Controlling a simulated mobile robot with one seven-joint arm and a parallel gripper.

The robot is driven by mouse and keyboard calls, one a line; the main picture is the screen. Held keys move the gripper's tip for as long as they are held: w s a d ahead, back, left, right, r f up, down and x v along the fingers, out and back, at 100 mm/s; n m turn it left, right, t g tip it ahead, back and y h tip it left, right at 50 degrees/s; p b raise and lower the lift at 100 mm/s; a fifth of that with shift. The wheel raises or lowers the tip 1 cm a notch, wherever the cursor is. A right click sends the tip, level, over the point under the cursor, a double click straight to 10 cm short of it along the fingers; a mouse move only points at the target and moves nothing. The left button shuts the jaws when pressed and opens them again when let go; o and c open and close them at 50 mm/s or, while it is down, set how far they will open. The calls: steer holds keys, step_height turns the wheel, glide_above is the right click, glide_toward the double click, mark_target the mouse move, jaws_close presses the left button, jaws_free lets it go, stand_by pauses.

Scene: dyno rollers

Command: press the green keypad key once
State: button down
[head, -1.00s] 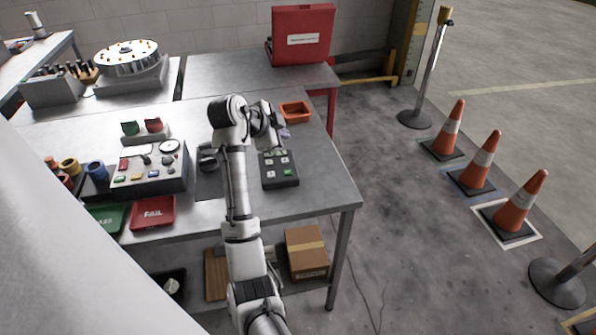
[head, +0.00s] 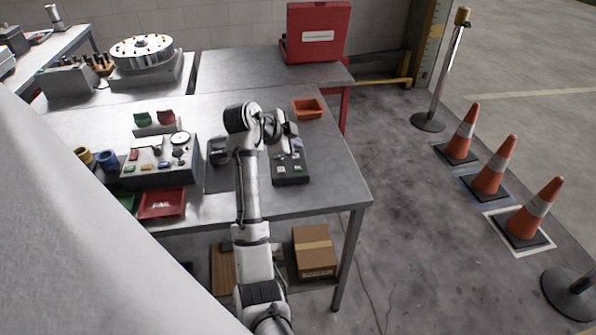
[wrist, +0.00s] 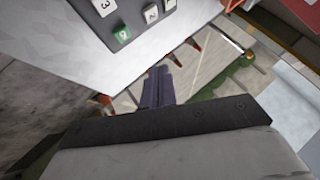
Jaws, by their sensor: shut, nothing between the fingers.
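The dark keypad (head: 291,180) lies on the metal table, with several white keys and one green key (head: 298,168) at its near right. In the wrist view, part of the keypad (wrist: 137,22) shows at the top, cut off by the frame edge. There the green key (wrist: 122,34) is in view near the keypad's edge. My gripper (head: 284,156) is over the far part of the keypad in the head view and hides some of it. In the wrist view, its dark fingers (wrist: 157,86) are together and empty, apart from the green key in the picture. Height above the keys is unclear.
A control box (head: 160,165) with switches and a dial stands left of my arm. A red FAIL tray (head: 162,203) is at the table's front. An orange tray (head: 309,108) lies beyond the keypad. Bare table is to the keypad's right.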

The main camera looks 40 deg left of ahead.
mark_target(295, 170)
steer(key=shift+f+b, duration=1.4)
steer(key=shift+f, duration=1.35)
steer(key=shift+f+b, duration=0.3)
steer(key=shift+f, duration=0.1)
steer(key=shift+f+b, duration=0.3)
steer(key=shift+f, duration=0.1)
stand_by(0.5)
steer(key=shift+r+p, duration=0.5)
steer(key=shift+r, duration=0.3)
steer(key=shift+r+p, duration=1.55)
steer(key=shift+r, duration=1)
